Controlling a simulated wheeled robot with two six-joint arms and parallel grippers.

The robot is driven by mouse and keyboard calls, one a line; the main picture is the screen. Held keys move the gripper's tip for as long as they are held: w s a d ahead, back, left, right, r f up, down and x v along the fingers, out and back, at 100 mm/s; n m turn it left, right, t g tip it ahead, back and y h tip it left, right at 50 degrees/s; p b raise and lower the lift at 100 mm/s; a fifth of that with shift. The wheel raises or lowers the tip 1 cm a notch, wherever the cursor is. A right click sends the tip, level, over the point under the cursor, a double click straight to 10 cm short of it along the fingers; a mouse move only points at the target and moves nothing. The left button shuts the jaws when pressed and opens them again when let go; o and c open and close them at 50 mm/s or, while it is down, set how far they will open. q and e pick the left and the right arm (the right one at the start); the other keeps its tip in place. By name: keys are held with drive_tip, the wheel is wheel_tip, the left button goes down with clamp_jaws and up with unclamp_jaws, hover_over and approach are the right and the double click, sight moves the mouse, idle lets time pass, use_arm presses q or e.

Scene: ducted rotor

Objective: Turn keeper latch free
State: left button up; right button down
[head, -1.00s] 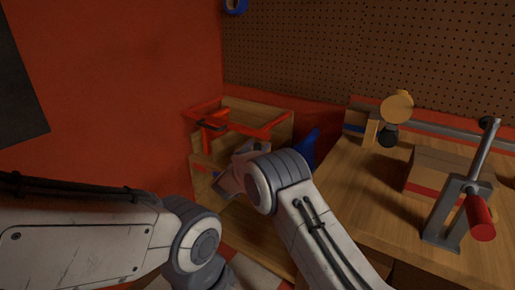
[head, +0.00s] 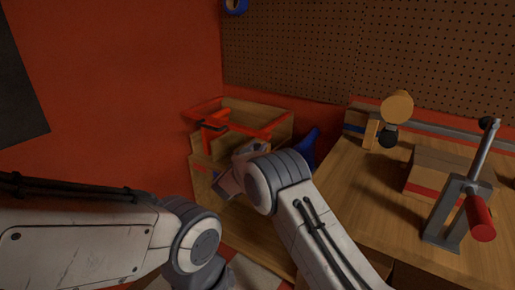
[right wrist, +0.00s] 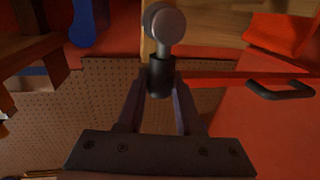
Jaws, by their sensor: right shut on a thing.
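In the right wrist view my right gripper (right wrist: 160,92) has its two fingers closed on a short black cylinder (right wrist: 160,77). A round grey metal knob (right wrist: 165,25) stands just beyond it. I cannot tell for sure whether the gripped part is the keeper latch. In the head view a red bracket-like piece (head: 215,122) shows at the front left of a red-rimmed wooden box (head: 256,120). My right wrist is just in front of that box, and the arm hides the fingertips. My left arm comes in from the left; its gripper does not show clearly.
A red bar (right wrist: 230,77) runs right from the grip, with a black handle (right wrist: 280,89) beside it. A wooden bench (head: 350,205) at right carries a metal stand with a red handle (head: 480,217) and a block (head: 440,170). A pegboard (head: 300,50) is behind.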

idle(0.9)
drive_tip(key=shift+s+d+f+m+b, duration=0.25)
drive_tip(key=shift+s+d+m+b, duration=0.1)
drive_tip(key=shift+m+b, duration=0.55)
drive_tip(key=s+d+f+m+h+b, duration=0.3)
drive_tip(key=f+m+b, duration=0.3)
drive_tip(key=m+b, duration=1.2)
drive_tip(key=shift+d+h+b, duration=0.55)
drive_tip(key=shift+h+b, duration=0.05)
drive_tip(key=shift+b, duration=1.05)
drive_tip(key=shift+r+m, duration=0.1)
drive_tip(key=shift+m, duration=0.2)
drive_tip(key=c, duration=0.6)
unclamp_jaws()
